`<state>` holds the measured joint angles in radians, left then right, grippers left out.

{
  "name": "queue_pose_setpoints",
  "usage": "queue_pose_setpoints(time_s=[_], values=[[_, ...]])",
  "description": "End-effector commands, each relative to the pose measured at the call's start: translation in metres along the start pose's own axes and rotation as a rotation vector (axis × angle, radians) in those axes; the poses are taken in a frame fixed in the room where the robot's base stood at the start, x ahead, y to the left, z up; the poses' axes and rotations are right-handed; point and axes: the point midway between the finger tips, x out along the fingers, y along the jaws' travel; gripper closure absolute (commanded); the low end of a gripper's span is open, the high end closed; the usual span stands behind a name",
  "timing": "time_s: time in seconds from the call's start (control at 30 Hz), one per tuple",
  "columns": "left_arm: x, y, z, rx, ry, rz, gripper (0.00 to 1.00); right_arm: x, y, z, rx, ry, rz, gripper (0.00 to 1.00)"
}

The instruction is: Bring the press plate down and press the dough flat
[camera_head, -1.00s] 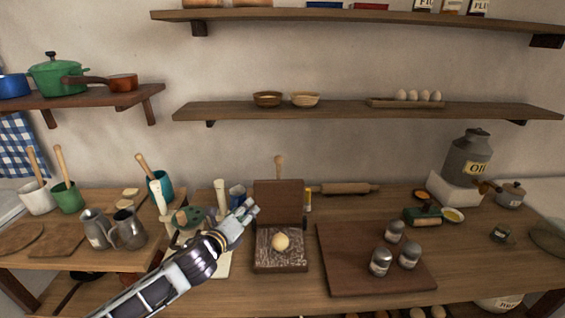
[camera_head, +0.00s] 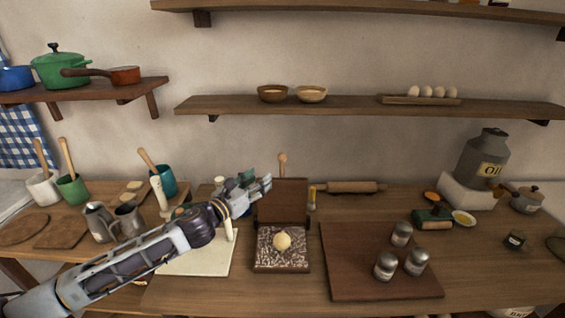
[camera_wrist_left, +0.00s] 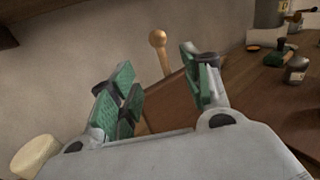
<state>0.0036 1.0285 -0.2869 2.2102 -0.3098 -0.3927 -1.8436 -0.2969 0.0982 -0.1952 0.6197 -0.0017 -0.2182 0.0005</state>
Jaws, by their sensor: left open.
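The dough ball (camera_head: 282,241), pale and round, sits on the floured base (camera_head: 264,262) of the wooden press. The brown press plate (camera_head: 284,192) stands raised at the back of the base. A round-ended wooden handle (camera_head: 282,162) rises behind the plate. My left gripper (camera_head: 262,184) is open and empty at the plate's upper left edge; I cannot tell whether they touch. In the left wrist view, the green-padded fingers of my left gripper (camera_wrist_left: 155,78) are apart, with the handle (camera_wrist_left: 160,50) and part of the plate (camera_wrist_left: 170,98) beyond them. My right gripper is out of view.
A board (camera_head: 350,285) with several shakers lies right of the press. A rolling pin (camera_head: 352,187) lies behind. A pale sheet (camera_head: 200,262) lies under my left arm. Metal jugs (camera_head: 128,222) stand at the left. The counter in front of the press is clear.

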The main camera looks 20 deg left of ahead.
Motion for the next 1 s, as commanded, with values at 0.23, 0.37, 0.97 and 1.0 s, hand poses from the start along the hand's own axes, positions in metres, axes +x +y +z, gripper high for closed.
queue_pose_setpoints(time_s=[0.23,0.37,0.97,1.0], values=[[0.005,0.0,0.0,-0.002,0.0,0.001,0.52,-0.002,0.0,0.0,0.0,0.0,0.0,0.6],[0.01,0.001,0.001,-0.003,-0.001,0.002,0.52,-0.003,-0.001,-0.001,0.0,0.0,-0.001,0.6],[0.044,0.001,0.001,-0.003,-0.001,0.003,0.52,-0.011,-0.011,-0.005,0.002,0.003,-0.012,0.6],[0.047,0.001,0.001,-0.003,-0.001,0.003,0.52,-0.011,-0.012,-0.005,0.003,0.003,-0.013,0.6]])
